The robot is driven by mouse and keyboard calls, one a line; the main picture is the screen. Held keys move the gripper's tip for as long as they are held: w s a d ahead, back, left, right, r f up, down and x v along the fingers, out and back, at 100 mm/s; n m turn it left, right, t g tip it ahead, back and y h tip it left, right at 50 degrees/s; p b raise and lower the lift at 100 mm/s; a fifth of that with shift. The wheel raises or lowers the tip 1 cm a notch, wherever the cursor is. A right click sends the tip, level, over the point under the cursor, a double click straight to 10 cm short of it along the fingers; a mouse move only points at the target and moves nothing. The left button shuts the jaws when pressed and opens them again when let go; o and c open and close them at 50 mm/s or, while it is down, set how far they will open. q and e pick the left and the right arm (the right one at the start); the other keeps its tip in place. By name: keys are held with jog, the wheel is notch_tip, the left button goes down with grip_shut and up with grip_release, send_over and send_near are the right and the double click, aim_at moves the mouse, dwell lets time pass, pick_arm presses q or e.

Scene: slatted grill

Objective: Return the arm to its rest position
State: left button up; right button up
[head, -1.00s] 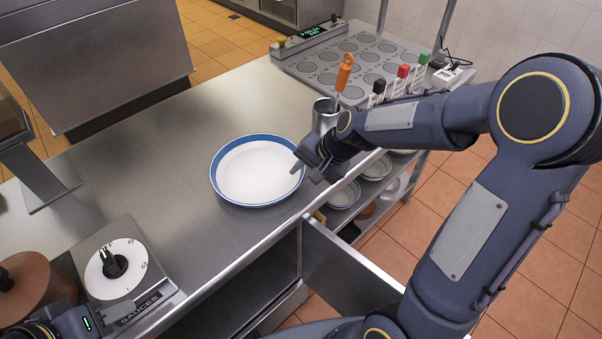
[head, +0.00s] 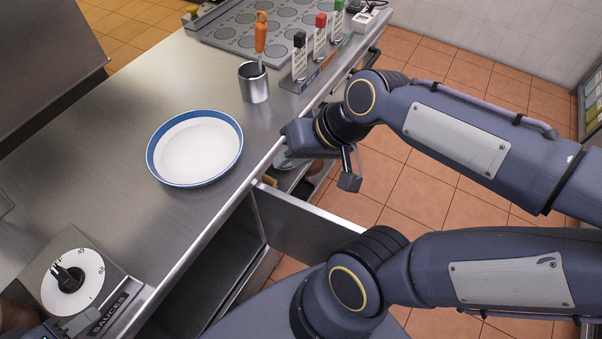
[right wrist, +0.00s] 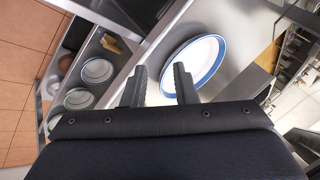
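My right gripper (head: 322,166) hangs past the front edge of the counter, to the right of the plate and above the open drawer. In the right wrist view its two fingers (right wrist: 159,82) stand apart with nothing between them. My right arm reaches across the right of the head view, bent at the elbow. Only a small part of my left gripper (head: 62,328) shows at the bottom left, by the sauces dial; its fingers cannot be made out. A white plate with a blue rim (head: 196,148) lies empty on the counter, apart from both grippers.
A metal cup (head: 254,84) holds an orange-handled utensil (head: 260,36). An open drawer (head: 305,222) juts from the counter (head: 110,120).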

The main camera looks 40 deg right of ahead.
jog(key=s, duration=0.1)
jog(key=s+f+n, duration=0.1)
jog(key=s, duration=0.1)
jog(key=s+a+f+n, duration=0.1)
jog(key=shift+s, duration=0.4)
jog(key=shift+s+d, duration=0.1)
